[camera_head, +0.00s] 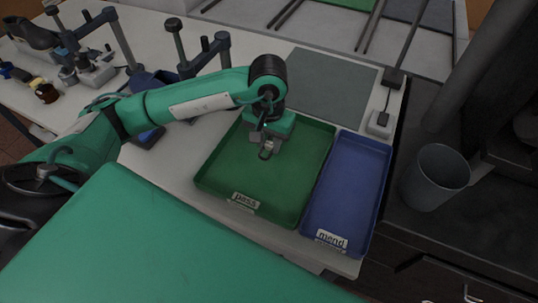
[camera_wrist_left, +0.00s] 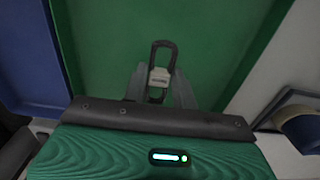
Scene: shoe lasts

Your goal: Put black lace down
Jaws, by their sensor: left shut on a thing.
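My left gripper (camera_head: 267,150) is over the green tray (camera_head: 235,185) labelled "pass". It is shut on the black lace (camera_wrist_left: 163,47), which shows in the left wrist view as a small dark loop with a pale band (camera_wrist_left: 159,77) between the fingertips (camera_wrist_left: 158,88). The lace is small in the head view, and I cannot tell whether it touches the tray floor. The blue tray (camera_head: 345,190) labelled "mend" is beside the green tray on its right. My right gripper is not in view.
A grey mat (camera_head: 320,85) lies behind the trays. A grey bin (camera_head: 435,177) stands right of the blue tray. Stands with clamps (camera_head: 205,55) and several small items are on the bench to the left. The green tray's floor is otherwise clear.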

